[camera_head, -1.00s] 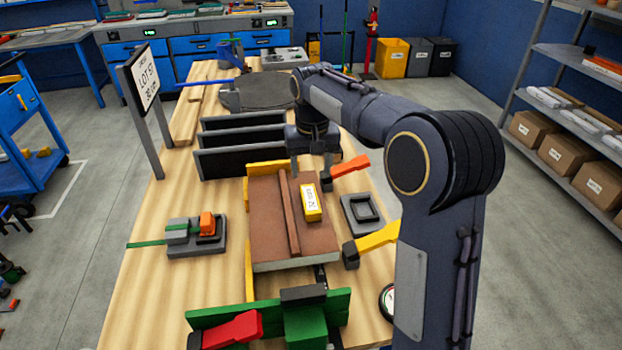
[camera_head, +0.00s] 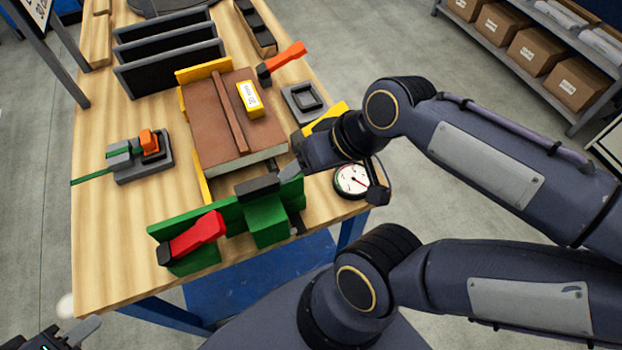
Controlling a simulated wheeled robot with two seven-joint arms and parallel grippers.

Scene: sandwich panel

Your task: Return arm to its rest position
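My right arm comes in from the right, and its gripper (camera_head: 292,170) is at the near right corner of the brown sandwich panel (camera_head: 205,135). A grey finger shows beside the green clamp fixture (camera_head: 265,220); I cannot tell whether it touches anything or how far the fingers are apart. My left gripper (camera_head: 72,332) is at the bottom left corner, mostly cut off, away from the table. One light grey finger shows, so its opening is unclear. The panel lies flat with a brown strip (camera_head: 230,112) and a yellow labelled block (camera_head: 250,99) on top.
Black upright slots (camera_head: 170,65) stand behind the panel. A grey fixture with an orange part (camera_head: 148,142) lies left. A round dial gauge (camera_head: 352,180), a grey square frame (camera_head: 303,101) and an orange-handled clamp (camera_head: 285,60) are right. Shelves with boxes (camera_head: 530,50) stand far right.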

